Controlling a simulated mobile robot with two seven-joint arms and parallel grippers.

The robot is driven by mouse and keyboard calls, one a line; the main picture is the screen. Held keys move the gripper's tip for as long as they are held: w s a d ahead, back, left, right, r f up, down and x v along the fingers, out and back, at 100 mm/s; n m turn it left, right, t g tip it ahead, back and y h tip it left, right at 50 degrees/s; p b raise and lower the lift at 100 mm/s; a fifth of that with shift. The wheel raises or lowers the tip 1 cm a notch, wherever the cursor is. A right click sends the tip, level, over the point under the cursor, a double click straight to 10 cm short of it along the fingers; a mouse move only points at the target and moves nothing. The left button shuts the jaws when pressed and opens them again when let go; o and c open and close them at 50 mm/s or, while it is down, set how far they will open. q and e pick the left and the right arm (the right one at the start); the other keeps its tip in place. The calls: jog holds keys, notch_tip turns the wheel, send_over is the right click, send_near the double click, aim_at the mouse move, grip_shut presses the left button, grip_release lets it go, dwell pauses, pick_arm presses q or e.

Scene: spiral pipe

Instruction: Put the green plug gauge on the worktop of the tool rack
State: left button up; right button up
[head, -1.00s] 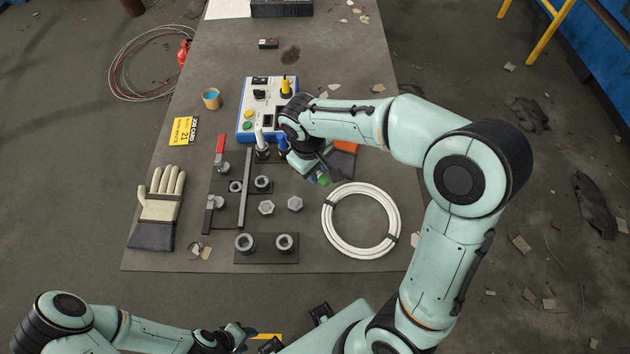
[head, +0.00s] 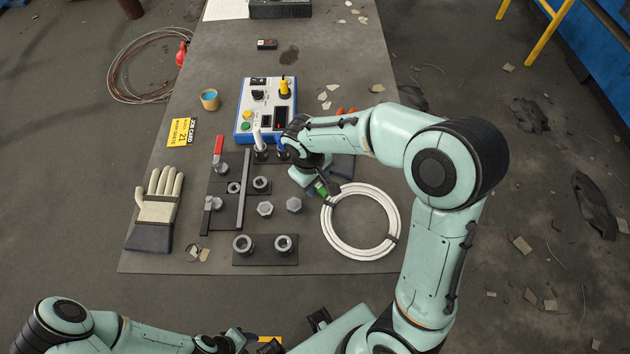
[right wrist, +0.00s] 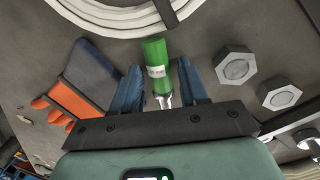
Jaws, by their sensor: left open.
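The green plug gauge (head: 321,188) lies by the upper left edge of the white coil, partly hidden by my right gripper in the head view. In the right wrist view the gauge (right wrist: 155,58) has a pale label and a metal end pointing towards the palm. My right gripper (right wrist: 162,72) has its blue fingers on either side of the gauge, with a gap visible at the right finger; the gripper looks open. My left gripper (head: 250,335) is open and empty near the bottom of the head view. I cannot tell which part is the tool rack's worktop.
Dark plates with posts and sockets (head: 265,258) stand left of the gauge, with loose hex nuts (head: 264,209) beside them. A white coil (head: 327,225) lies to the right. A blue-edged control box (head: 247,100) stands behind. An orange and navy glove (right wrist: 88,78) lies close to my right gripper.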

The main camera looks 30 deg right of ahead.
jog(key=shift+s+a+f, duration=0.1)
jog(key=shift+a+f, duration=0.05)
jog(key=shift+a, duration=0.05)
jog(key=shift+r, duration=0.25)
pick_arm(q)
jog(key=shift+w+r+p, duration=0.75)
jog(key=shift+r+p, duration=0.05)
jog(key=shift+r, duration=0.2)
pick_arm(e)
notch_tip(320, 180, up, 12)
jog(key=a, duration=0.1)
jog(key=shift+a, duration=0.35)
pick_arm(q)
jog(key=shift+c, duration=0.4)
jog(key=shift+d, duration=0.1)
pick_arm(e)
jog(key=shift+d, duration=0.1)
